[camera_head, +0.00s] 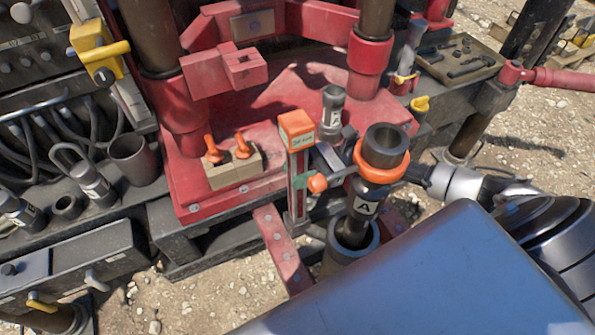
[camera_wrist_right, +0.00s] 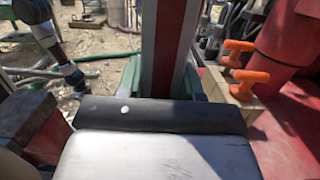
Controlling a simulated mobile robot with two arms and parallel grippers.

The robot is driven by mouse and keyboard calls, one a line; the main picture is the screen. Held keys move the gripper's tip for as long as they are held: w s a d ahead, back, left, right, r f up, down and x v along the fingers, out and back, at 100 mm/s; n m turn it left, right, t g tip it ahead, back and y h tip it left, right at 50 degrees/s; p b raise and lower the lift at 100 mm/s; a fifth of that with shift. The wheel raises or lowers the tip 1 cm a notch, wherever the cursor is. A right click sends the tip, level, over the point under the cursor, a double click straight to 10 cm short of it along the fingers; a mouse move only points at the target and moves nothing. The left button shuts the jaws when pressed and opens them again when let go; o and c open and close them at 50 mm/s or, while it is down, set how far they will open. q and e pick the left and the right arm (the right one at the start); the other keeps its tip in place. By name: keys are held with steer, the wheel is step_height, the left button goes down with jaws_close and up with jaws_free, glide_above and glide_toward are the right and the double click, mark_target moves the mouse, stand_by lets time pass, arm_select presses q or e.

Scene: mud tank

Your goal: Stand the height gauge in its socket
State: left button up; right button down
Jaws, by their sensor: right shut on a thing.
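The height gauge (camera_head: 299,178) is an upright post with an orange block on top, a red and pale face and an orange knob at its side. It stands beside the red platform in the head view. Its post (camera_wrist_right: 168,45) also rises upright in the wrist view, with green parts behind its lower end. My right gripper (camera_head: 325,160) comes in from the right behind the dark pipe and is shut on the gauge. The gauge's foot is partly hidden, and I cannot tell whether it is in a socket. My left gripper is not in view.
A dark pipe marked A (camera_head: 366,205) with an orange collar stands close right of the gauge, in a grey cup (camera_head: 347,257). A wooden block with orange pegs (camera_head: 233,168) sits on the red platform (camera_head: 205,205). A tool tray (camera_head: 450,85) lies at back right.

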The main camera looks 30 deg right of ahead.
steer(key=shift+f, duration=0.1)
steer(key=c, duration=0.6)
jaws_free()
steer(key=shift+c, duration=0.2)
steer(key=shift+f, duration=0.1)
steer(key=d+f+b, duration=0.1)
steer(key=d+b, duration=0.3)
steer(key=d, duration=0.6)
steer(key=shift+s+d+f, duration=0.2)
steer(key=shift+s+d, duration=0.1)
steer(key=shift+d, duration=0.05)
